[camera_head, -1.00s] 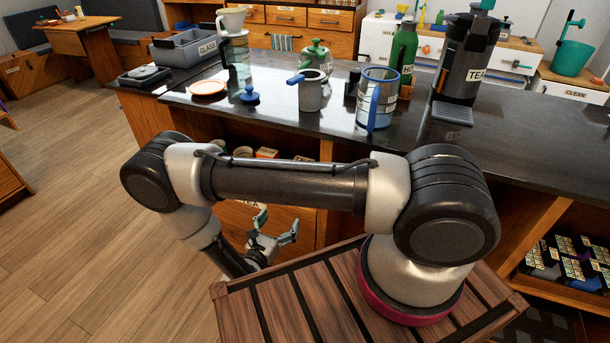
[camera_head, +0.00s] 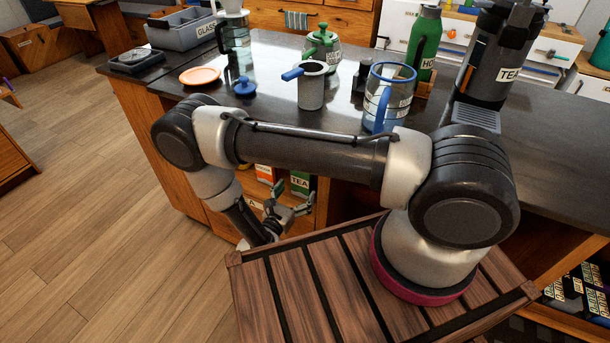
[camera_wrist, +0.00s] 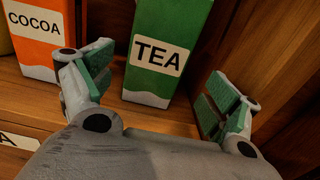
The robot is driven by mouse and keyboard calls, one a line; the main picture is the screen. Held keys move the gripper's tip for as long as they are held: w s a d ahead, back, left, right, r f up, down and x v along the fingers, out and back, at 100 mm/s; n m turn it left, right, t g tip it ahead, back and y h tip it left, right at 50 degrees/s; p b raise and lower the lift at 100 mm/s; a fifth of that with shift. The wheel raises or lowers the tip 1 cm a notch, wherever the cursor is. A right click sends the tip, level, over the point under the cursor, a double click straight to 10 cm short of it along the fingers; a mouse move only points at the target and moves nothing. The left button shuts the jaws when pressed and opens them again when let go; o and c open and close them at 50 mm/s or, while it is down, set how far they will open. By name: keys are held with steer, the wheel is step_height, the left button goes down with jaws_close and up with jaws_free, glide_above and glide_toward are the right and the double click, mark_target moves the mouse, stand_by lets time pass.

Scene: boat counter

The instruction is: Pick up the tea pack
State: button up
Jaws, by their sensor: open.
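The tea pack (camera_wrist: 165,50) is a green carton with a white TEA label and a pale base. It stands upright on a wooden shelf under the counter, and it also shows in the head view (camera_head: 300,184). My gripper (camera_wrist: 155,95) is open, with green pads on both fingers. In the wrist view the pack stands beyond the fingers, between them in the picture; no contact with either pad is visible. In the head view my gripper (camera_head: 292,205) is low in front of the shelf opening. The pack's top is cut off in the wrist view.
An orange cocoa pack (camera_wrist: 42,35) stands close left of the tea pack. A wooden wall (camera_wrist: 285,70) rises to the right. The dark counter (camera_head: 300,125) above holds a glass jug (camera_head: 385,95), a pot and a plate (camera_head: 200,76). A label marks the shelf edge (camera_wrist: 18,137).

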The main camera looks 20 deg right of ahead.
steer(key=x, duration=0.6)
steer(key=shift+w+a+r, duration=0.1)
steer(key=shift+w+a, duration=0.05)
steer(key=shift+w, duration=0.05)
steer(key=c, duration=1.2)
